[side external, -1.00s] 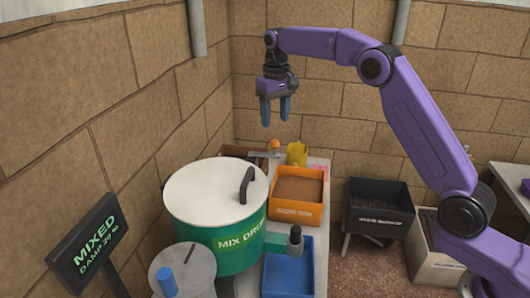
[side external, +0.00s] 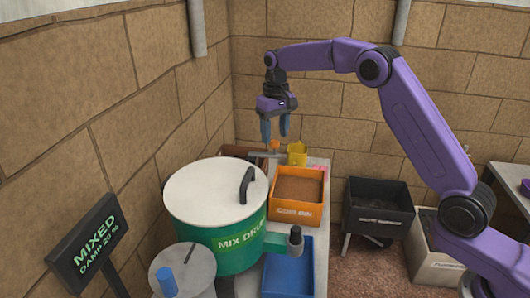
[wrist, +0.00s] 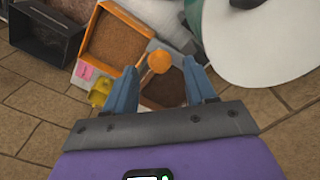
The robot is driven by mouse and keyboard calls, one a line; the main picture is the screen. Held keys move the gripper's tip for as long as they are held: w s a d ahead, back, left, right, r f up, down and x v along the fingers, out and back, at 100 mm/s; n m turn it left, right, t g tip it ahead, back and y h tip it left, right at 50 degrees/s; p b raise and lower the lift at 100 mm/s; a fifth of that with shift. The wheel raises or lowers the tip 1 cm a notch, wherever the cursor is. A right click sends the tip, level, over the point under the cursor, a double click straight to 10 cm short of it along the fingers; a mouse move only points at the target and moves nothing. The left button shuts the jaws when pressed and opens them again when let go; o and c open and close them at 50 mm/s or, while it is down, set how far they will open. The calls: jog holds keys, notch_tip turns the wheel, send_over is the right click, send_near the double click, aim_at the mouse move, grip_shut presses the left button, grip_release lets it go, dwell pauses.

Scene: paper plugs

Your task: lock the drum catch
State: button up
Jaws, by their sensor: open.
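The green mix drum (side external: 215,240) has a pale lid with a dark handle (side external: 248,186). Behind it is a grey metal bar (side external: 262,154) with an orange knob (side external: 275,145), which looks like the catch. The orange knob also shows in the wrist view (wrist: 159,61), between my fingertips as seen from above. My gripper (side external: 275,134) points down with its blue fingers apart and empty, close above the knob. I cannot tell whether the fingers flank or touch it.
An orange bin (side external: 322,208) of brown material stands right of the drum, with a yellow item (side external: 297,154) behind it. A blue tray (side external: 306,270) is in front. A black bin (side external: 378,226) stands further right. A sign (side external: 95,240) reads MIXED.

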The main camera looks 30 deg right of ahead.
aim_at(275, 142)
jog(key=shift+f, duration=1.95)
jog(key=c, duration=0.6)
